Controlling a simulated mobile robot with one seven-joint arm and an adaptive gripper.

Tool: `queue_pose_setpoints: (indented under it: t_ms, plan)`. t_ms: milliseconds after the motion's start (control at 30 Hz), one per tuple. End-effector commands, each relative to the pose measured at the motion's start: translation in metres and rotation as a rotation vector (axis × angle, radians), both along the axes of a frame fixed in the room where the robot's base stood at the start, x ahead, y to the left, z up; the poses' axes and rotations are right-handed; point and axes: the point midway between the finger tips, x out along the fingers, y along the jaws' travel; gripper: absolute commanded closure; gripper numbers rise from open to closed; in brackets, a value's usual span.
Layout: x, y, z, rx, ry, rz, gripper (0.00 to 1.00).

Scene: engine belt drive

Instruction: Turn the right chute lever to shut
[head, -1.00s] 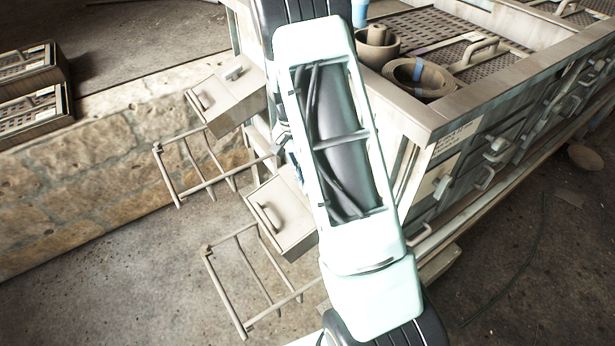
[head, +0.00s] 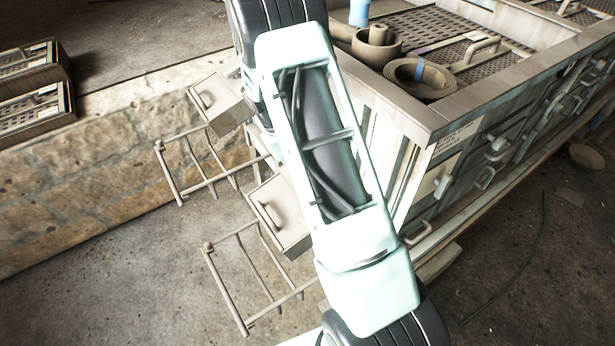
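I cannot pick out the right chute lever with certainty. The wooden bench (head: 430,125) has two box-like fittings on its left side, an upper box (head: 232,112) and a lower box (head: 296,232), each with a bar handle on its face. The right face of the bench carries several handles, among them a pale knob-like handle (head: 441,186) near the corner and another lever-like handle (head: 496,143) farther back. My arm crosses the middle of the view and covers the bench's near left side. My gripper is not visible; it is out of sight behind my arm or out of frame.
Wire racks (head: 218,165) and (head: 235,275) jut out left of the boxes. A low stone wall (head: 100,180) runs along the left. The floor at front left is clear.

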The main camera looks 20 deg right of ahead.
Motion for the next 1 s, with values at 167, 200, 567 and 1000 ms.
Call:
queue_pose_setpoints:
  t_ms: [167, 200, 567, 1000]
  plan:
    - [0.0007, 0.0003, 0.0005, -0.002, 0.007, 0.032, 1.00]
    - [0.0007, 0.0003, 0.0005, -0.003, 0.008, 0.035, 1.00]
    - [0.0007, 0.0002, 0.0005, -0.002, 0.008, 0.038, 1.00]
    - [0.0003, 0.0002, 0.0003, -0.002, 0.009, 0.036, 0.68]
